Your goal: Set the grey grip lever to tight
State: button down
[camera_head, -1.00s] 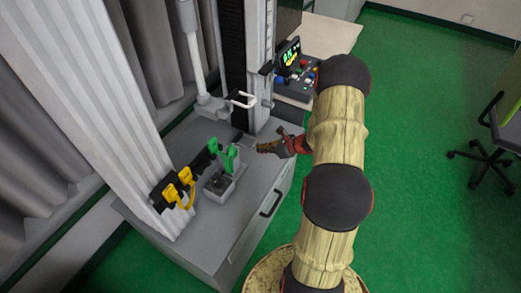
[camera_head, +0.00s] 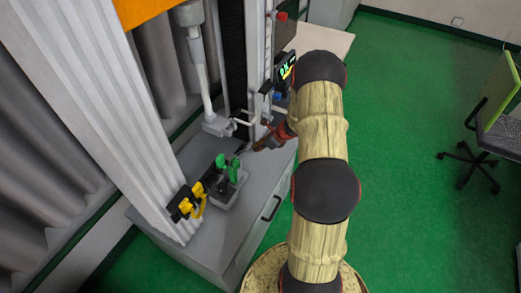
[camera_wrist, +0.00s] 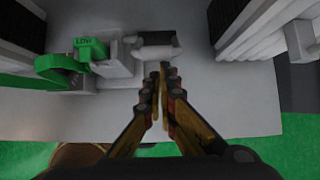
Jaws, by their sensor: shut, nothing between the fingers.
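A short grey cylindrical piece (camera_wrist: 156,50), which looks like the grey grip lever, lies on the pale cabinet top in the wrist view. Its setting cannot be read. My gripper (camera_wrist: 164,68) is shut and empty, its fingertips just below and right of that piece; I cannot tell whether they touch. In the head view my gripper (camera_head: 259,146) is beside the foot of the drop tower (camera_head: 255,60), at the right of the cabinet top. The lever is too small to make out clearly there.
Green pieces (camera_head: 234,169) stand in a grey box on the cabinet top (camera_head: 222,222); one is marked LOW in the wrist view (camera_wrist: 88,46). A lit display (camera_head: 287,68) stands behind.

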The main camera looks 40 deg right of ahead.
aim_at(249, 144)
jog(key=w+r, duration=0.1)
jog(key=w+a+r+p, duration=0.1)
jog(key=r, duration=0.1)
jog(key=shift+w, duration=0.25)
jog(key=shift+w+a+r+p, duration=0.2)
jog(key=shift+w+r+p, duration=0.15)
jog(key=shift+w, duration=0.3)
jog(key=shift+w+a+r+p, duration=0.25)
jog(key=shift+w+p, duration=0.1)
jog(key=shift+w, duration=0.25)
jog(key=shift+r, duration=0.1)
jog(key=v, duration=1.1)
jog(key=shift+r, duration=0.35)
jog(key=shift+s+d, duration=0.1)
jog(key=shift+s, duration=0.05)
